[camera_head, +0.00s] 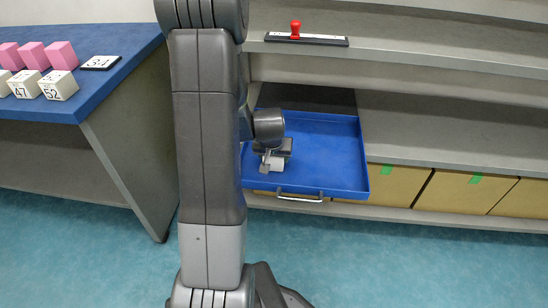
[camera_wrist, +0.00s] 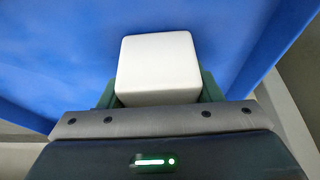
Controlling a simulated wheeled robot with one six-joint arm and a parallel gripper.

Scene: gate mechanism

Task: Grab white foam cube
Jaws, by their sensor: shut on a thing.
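The white foam cube (camera_wrist: 158,66) sits between the fingers of my gripper (camera_wrist: 158,98) in the wrist view, with the blue tray surface behind it. My gripper is shut on the cube. In the head view my gripper (camera_head: 273,160) is over the left part of the open blue drawer (camera_head: 325,160), pointing down. The cube is mostly hidden by my gripper there. I cannot tell whether the cube still touches the drawer floor.
The drawer has a metal handle (camera_head: 300,198) in front. Cardboard boxes (camera_head: 475,190) with green tape stand on the low shelf at right. A red-knobbed slider (camera_head: 295,32) is on the upper shelf. A blue table (camera_head: 110,40) at left holds pink blocks (camera_head: 62,55) and numbered white blocks (camera_head: 58,85).

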